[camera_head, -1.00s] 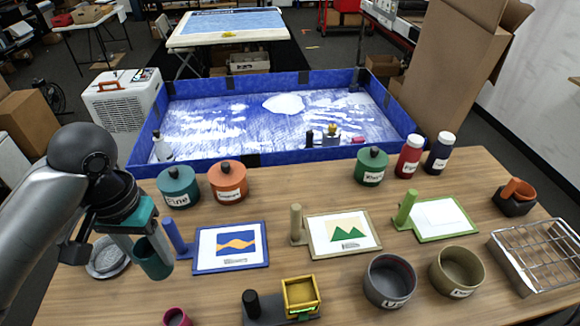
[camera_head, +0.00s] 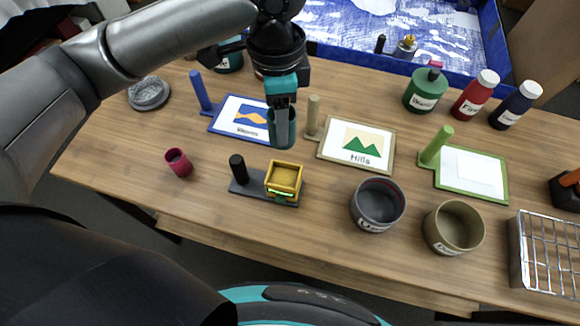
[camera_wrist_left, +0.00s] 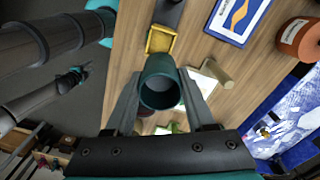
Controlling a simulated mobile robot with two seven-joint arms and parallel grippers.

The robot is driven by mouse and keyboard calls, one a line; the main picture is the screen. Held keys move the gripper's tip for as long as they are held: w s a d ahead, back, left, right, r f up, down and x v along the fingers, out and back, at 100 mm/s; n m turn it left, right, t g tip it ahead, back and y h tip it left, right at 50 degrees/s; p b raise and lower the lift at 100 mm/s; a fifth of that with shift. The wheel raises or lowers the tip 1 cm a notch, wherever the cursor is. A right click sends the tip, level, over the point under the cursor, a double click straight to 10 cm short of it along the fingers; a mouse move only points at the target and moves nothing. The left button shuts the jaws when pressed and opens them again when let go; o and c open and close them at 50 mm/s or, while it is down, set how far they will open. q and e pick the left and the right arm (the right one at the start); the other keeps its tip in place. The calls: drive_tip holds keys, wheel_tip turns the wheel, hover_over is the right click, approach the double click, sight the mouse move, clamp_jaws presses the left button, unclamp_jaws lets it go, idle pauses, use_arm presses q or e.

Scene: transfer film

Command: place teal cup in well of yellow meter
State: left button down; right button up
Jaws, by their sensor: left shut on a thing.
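My left gripper (camera_head: 283,127) is shut on the teal cup (camera_head: 294,132), holding it upright in the air. In the head view the cup appears just behind the yellow meter, over the right edge of the blue-framed picture. The yellow meter has a square open well (camera_head: 284,179) on a dark base (camera_head: 250,188) with a black post and a green strip. In the left wrist view the cup (camera_wrist_left: 160,65) sits between both fingers, its round opening showing, with the yellow well (camera_wrist_left: 160,40) beyond it. The cup is apart from the well.
A magenta cup (camera_head: 178,162) stands left of the meter. A grey pot (camera_head: 378,205) and a tan pot (camera_head: 453,228) stand to its right. Framed pictures with posts, such as the hills picture (camera_head: 357,145), lie behind. A wire rack (camera_head: 550,255) is at far right.

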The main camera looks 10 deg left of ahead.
use_arm(q)
wheel_tip(320, 180, down, 15)
drive_tip(key=shift+f+b, duration=0.2)
drive_tip(key=shift+b, duration=0.45)
drive_tip(key=shift+f, duration=0.1)
drive_tip(key=shift+c, duration=1.2)
unclamp_jaws()
wheel_tip(320, 180, up, 12)
drive_tip(key=shift+r+p, duration=0.15)
drive_tip(key=shift+p, duration=0.3)
